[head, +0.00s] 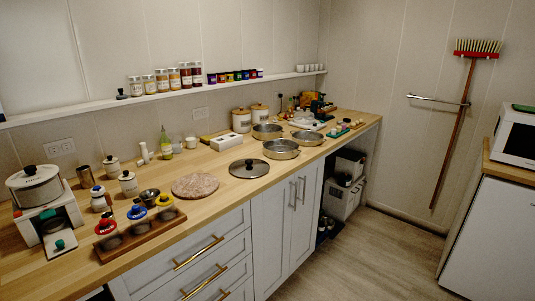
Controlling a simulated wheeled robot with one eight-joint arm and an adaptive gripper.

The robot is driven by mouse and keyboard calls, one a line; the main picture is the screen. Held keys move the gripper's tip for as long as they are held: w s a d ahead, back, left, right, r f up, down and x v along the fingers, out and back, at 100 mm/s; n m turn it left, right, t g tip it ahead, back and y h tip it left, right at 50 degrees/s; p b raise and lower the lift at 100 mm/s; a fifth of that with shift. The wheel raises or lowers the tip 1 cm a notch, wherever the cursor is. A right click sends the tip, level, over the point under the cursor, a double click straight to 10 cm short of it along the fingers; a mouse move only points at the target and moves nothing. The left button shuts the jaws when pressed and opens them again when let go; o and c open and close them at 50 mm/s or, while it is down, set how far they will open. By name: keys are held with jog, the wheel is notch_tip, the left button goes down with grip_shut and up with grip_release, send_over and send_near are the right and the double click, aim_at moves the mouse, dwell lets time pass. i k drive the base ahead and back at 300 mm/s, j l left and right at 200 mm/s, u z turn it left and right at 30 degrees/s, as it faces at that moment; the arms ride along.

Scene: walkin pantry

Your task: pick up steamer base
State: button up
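Three round, shallow metal vessels stand on the wooden counter in the head view: a rear left one (267,132), a front one (281,153), and a rear right one (308,139). They look like parts of a steamer set, but I cannot tell which is the steamer base. My gripper is not in view.
A pinkish round board (195,186) and a wooden tray with round hollows (140,235) lie nearer on the counter (225,203). White canisters (241,121) stand behind the vessels. The floor (370,255) before the cabinets is clear.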

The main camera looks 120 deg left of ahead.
aim_at(276, 149)
jog(key=u, duration=3.8)
jog(key=i+l+u, duration=0.15)
jog(key=i+l, duration=0.4)
jog(key=i+l+u, duration=0.15)
jog(key=i+l, duration=0.5)
jog(key=i+l+u, duration=0.15)
jog(key=i+l, duration=0.35)
jog(key=l, duration=0.2)
